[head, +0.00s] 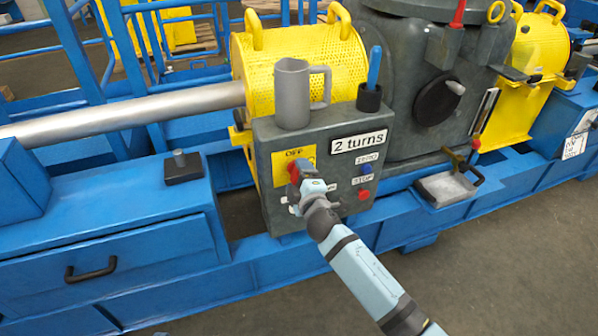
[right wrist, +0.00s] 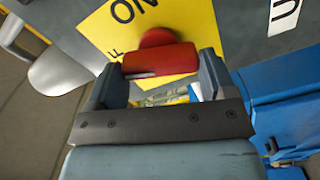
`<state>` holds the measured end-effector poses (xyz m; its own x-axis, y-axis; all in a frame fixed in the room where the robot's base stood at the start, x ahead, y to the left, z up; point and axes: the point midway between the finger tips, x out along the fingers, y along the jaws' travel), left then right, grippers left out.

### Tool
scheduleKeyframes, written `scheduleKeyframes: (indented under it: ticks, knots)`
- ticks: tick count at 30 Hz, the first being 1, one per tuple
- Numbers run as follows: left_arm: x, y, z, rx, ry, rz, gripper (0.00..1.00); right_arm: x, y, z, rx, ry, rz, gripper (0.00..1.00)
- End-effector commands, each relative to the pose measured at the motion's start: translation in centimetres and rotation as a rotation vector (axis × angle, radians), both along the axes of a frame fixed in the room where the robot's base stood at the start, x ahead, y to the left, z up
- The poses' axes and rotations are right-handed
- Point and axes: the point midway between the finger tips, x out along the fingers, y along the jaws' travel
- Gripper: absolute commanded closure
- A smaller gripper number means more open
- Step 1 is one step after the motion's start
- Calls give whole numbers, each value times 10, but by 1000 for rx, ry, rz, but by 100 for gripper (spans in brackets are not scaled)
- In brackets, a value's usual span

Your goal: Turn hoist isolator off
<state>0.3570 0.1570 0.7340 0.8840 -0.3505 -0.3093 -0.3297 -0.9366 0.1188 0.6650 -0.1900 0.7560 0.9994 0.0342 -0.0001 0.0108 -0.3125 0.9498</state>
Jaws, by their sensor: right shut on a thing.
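The hoist isolator is a red rotary handle (head: 294,172) on a yellow plate (head: 279,158) on the front of a dark grey control box (head: 352,205). "OFF" shows at the plate's top in the head view. My right gripper (head: 301,180) is at the handle and hides part of it and the plate's lower part. In the right wrist view the red handle (right wrist: 160,60) sits between the two fingers of my right gripper (right wrist: 162,76), which is shut on it. "ON" shows on the yellow plate (right wrist: 122,30) there. My left gripper is out of view.
A grey mug (head: 292,95) and a dark holder (head: 369,98) with a blue-handled tool stand on the box. A "2 turns" sign (head: 360,141), blue button (head: 365,168) and red button (head: 364,195) are right of the isolator. Blue frame beams surround the box.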

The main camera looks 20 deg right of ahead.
Motion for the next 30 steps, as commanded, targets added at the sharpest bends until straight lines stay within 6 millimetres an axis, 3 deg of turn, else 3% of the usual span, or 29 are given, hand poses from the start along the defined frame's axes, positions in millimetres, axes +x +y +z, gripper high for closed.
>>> scheduleKeyframes:
  ticks: [12,30]
  knots:
    - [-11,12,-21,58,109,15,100,1,0,2,-263,-13,0,47]
    - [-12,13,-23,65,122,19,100,1,0,2,-335,-17,-1,47]
